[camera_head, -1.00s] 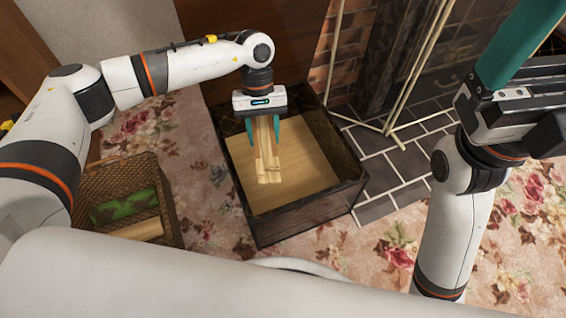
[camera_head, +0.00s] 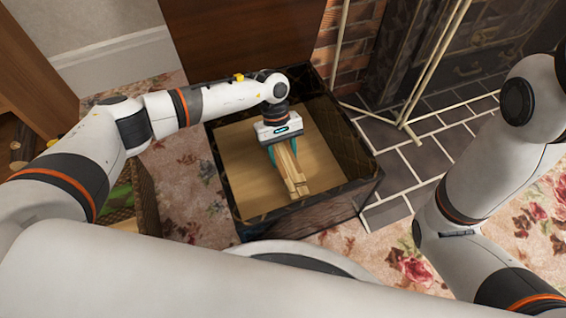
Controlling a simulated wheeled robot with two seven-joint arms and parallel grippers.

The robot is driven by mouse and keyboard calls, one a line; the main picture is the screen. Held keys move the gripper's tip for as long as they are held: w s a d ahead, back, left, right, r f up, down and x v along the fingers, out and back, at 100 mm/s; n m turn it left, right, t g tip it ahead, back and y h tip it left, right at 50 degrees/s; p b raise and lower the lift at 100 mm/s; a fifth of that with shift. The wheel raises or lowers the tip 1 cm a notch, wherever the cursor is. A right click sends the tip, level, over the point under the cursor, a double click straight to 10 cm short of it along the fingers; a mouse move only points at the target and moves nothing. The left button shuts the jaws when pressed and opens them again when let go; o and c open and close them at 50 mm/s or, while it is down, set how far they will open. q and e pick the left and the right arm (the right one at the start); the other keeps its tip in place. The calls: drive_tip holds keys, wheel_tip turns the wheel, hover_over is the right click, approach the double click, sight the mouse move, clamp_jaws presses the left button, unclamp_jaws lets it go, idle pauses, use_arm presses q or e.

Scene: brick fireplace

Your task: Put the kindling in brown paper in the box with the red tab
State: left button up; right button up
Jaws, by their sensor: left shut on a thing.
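A bundle of pale kindling sticks (camera_head: 290,174) is held in my left gripper (camera_head: 282,151), whose teal fingers are shut around its upper end. The bundle hangs tilted, its free end pointing down and right. Any brown paper around it is hard to make out. Gripper and bundle are inside the outline of a large dark box (camera_head: 362,186) with a pale wooden floor (camera_head: 240,160). I cannot tell whether the bundle touches that floor. No red tab shows on the visible walls. My right arm stands at the right, its gripper out of the picture.
A wicker basket (camera_head: 146,203) with something green (camera_head: 122,196) in it stands left of the box, partly behind my left arm. Dark hearth tiles (camera_head: 425,155) and a brass-coloured frame (camera_head: 428,75) lie to the right.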

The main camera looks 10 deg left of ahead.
sight(283, 161)
use_arm(q)
drive_tip(key=shift+f+b, duration=0.65)
drive_tip(key=shift+f, duration=0.75)
drive_tip(key=shift+f, duration=0.15)
drive_tip(key=o, duration=1.1)
